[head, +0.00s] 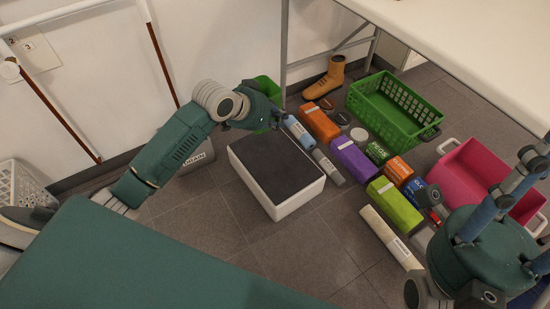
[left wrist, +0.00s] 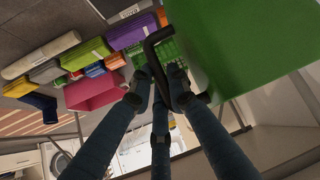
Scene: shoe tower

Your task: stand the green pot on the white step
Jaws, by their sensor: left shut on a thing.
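The green pot (head: 266,86) shows at the far end of my left arm, mostly hidden behind it, near the wall. In the left wrist view the pot (left wrist: 250,45) fills the upper right, with a dark bent handle (left wrist: 152,47) at its side. My left gripper (left wrist: 164,92) is shut on that handle. In the head view the left gripper (head: 276,116) is largely hidden. The white step (head: 297,206) has a dark grey top and stands on the floor just nearer than the pot; its top is empty. My right gripper (head: 536,205) is at the right edge, fingers spread.
Coloured boxes, including a purple box (head: 353,160), and cylinders lie right of the step. A green basket (head: 398,108), a pink crate (head: 470,172) and a brown boot (head: 326,80) stand farther right and back. A white table (head: 460,35) overhangs them. Floor in front of the step is clear.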

